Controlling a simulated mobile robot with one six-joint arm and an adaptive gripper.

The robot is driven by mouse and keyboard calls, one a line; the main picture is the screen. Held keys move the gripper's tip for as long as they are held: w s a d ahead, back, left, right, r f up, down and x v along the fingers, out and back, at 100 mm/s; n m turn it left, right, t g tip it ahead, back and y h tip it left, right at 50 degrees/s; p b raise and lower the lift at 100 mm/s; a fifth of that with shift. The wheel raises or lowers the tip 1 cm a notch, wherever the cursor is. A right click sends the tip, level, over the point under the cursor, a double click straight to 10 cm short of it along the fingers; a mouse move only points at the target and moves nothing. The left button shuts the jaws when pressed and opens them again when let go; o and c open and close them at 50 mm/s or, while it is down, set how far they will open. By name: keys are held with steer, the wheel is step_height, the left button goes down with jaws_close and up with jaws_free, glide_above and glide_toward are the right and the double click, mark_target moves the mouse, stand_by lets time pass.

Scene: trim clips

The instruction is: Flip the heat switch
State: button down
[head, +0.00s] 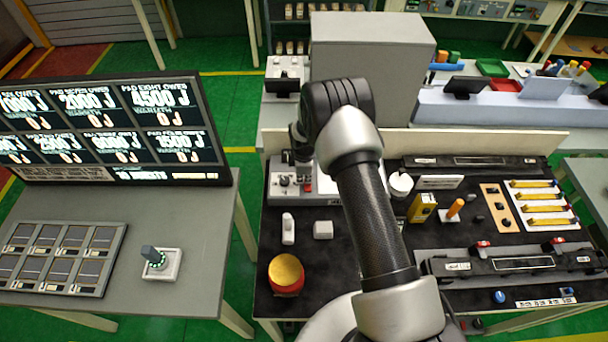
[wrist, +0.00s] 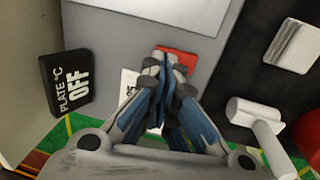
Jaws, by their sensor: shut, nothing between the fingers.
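In the wrist view my gripper (wrist: 163,65) is shut and empty. Its fingertips are over a red part (wrist: 182,57) on a grey panel (wrist: 112,28), and I cannot tell whether they touch it. A white label (wrist: 128,88) is partly hidden behind the fingers. The heat switch itself cannot be made out clearly; the fingers cover the middle of this spot. A black display (wrist: 68,83) reading "PLATE °C OFF" stands to the left. In the head view my arm hides the gripper, and a grey control unit (head: 283,188) shows beside the arm.
A white hammer-shaped piece (wrist: 258,122), a white block (wrist: 293,46) and a red round container (wrist: 311,138) are on the right in the wrist view. In the head view, a large grey box (head: 370,50) stands behind my arm and a screen (head: 110,130) stands at left.

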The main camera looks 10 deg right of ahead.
steer(key=shift+w+f+b, duration=0.2)
steer(key=shift+f+b, duration=0.35)
steer(key=shift+b, duration=0.65)
steer(key=shift+r, duration=0.15)
steer(key=shift+s, duration=0.15)
steer(key=shift+s+a+r+p, duration=0.15)
steer(key=shift+s+r+p, duration=0.05)
steer(key=shift+s+p, duration=0.4)
steer(key=shift+r, duration=0.1)
